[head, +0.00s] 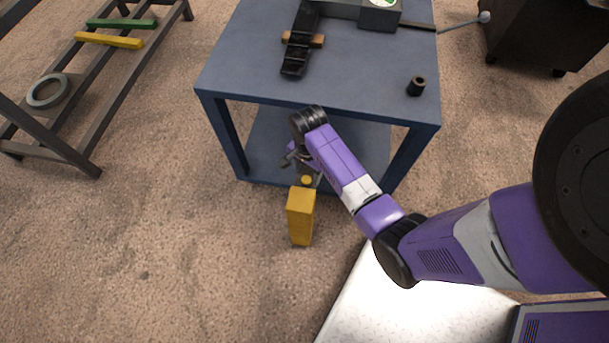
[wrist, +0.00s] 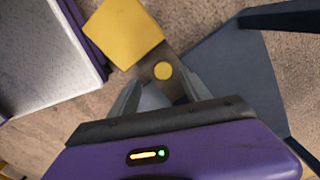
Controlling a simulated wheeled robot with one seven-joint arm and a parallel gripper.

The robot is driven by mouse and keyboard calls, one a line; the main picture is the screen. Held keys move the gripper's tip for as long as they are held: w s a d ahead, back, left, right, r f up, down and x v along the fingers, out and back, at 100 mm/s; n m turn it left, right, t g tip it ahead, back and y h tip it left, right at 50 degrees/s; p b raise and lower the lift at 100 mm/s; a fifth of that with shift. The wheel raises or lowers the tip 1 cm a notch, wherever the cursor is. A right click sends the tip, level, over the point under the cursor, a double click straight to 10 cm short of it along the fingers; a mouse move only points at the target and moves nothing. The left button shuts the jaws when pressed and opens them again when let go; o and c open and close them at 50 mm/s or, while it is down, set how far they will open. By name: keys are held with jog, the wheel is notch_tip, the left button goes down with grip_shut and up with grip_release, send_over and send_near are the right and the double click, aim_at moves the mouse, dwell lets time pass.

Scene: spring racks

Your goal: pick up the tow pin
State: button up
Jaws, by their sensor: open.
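A yellow round head, which I take to be the tow pin (head: 307,180), shows just below my gripper (head: 302,163) in the head view. In the wrist view the pin head (wrist: 163,71) sits on a dark flat bar (wrist: 150,66) that runs out from a yellow block (wrist: 122,32). The block (head: 300,215) stands upright on the floor in the head view. My gripper (wrist: 160,88) is open and empty, with one finger on each side of the bar and the pin head near the tips. The shaft of the pin is hidden.
A blue workbench (head: 255,85) with a lower shelf stands right behind the gripper. It bears black clamp-like gear (head: 297,50) and a small dark cylinder (head: 416,86). A rack (head: 95,120) is at the left. Carpeted floor (head: 150,240) is clear at the lower left.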

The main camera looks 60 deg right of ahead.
aim_at(306, 180)
jog(key=f, duration=0.1)
jog(key=f+b, duration=0.1)
jog(key=f, duration=0.2)
jog(key=shift+w+f, duration=0.25)
jog(key=shift+f, duration=0.1)
grip_shut()
